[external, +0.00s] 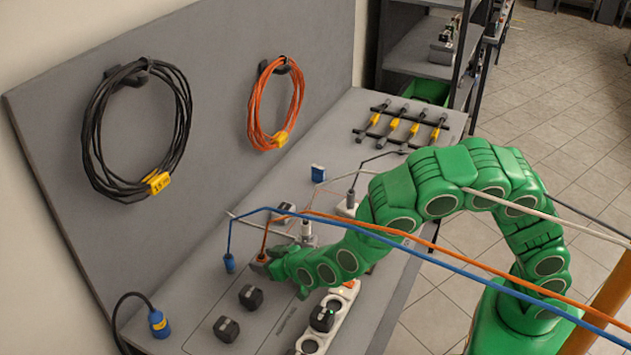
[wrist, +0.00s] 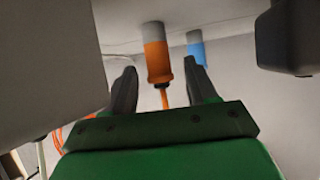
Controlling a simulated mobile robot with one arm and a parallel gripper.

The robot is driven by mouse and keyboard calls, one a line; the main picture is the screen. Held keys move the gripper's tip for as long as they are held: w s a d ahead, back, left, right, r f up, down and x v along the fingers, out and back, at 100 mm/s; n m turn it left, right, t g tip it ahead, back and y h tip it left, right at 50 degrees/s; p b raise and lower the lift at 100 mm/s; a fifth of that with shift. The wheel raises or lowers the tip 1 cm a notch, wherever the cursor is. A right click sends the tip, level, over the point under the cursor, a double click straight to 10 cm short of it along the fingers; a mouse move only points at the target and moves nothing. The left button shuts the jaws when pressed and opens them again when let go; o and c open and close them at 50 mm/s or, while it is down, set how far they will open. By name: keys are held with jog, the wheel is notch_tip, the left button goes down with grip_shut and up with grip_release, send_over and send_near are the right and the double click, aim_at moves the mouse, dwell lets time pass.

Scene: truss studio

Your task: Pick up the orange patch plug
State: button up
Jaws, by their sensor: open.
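The orange patch plug (wrist: 157,62) has an orange body with a grey end against the bench surface, and its orange cable runs off from the other end. In the wrist view, where the bench is at the top, the plug lies between the two fingertips of my gripper (wrist: 160,66), with a visible gap on each side. My gripper is open. In the external view my gripper (external: 263,265) is low over the bench, at the lower end of the orange cable (external: 264,240). It largely hides the plug there.
A blue plug (external: 229,263) stands close by, left of my gripper; it also shows in the wrist view (wrist: 196,46). Black blocks (external: 251,297) and a white power strip (external: 335,312) are nearby. Blue and orange cables cross over my arm. Coiled cables (external: 137,130) hang on the back panel.

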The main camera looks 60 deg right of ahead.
jog(key=shift+x, duration=0.9)
jog(key=c, duration=1.1)
jog(key=shift+o, duration=0.2)
jog(key=shift+r, duration=0.1)
